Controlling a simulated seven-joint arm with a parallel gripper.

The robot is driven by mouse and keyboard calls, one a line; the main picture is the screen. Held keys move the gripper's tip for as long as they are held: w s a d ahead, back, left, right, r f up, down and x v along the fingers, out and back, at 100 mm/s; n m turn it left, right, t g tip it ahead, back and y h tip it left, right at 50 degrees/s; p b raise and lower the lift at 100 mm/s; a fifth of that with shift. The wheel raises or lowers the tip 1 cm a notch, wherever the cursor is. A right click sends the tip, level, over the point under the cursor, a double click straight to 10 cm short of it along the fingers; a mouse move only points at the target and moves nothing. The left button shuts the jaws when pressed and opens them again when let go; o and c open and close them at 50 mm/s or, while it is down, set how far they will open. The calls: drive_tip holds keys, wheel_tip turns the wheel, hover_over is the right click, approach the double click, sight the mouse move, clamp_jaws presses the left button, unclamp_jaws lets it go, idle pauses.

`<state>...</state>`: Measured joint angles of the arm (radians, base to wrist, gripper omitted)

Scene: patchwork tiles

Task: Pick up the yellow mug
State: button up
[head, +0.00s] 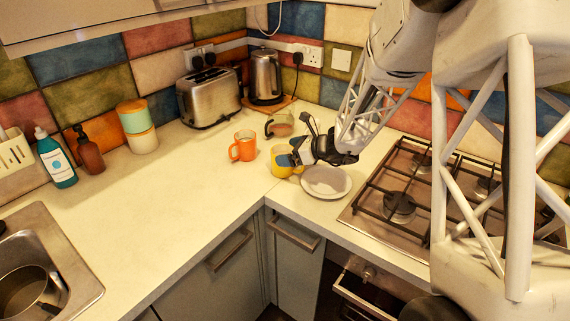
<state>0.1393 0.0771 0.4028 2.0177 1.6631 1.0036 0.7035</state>
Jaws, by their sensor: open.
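The yellow mug (281,165) stands on the white counter near its inner corner, in the middle of the head view. It has a blue patch, and part of it is hidden by my gripper. My gripper (294,160) is open, at the right side of the mug's rim, with its fingertips at or very close to the mug. I cannot tell whether they touch it or whether a finger is inside it.
An orange mug (243,146) stands left of the yellow mug, and a dark-handled glass mug (280,125) stands behind. A pale plate (325,182) lies right in front of my gripper. A gas hob (400,203) is at right.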

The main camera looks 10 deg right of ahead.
idle(0.4)
drive_tip(key=c, duration=1.5)
drive_tip(key=shift+r, duration=0.35)
drive_tip(key=shift+c, duration=0.2)
drive_tip(key=s+d+r, duration=0.1)
drive_tip(key=s+r, duration=0.3)
drive_tip(key=s, duration=1.1)
drive_tip(key=shift+s+r, duration=0.2)
drive_tip(key=shift+s, duration=0.15)
drive_tip(key=shift+s, duration=0.1)
idle(1.1)
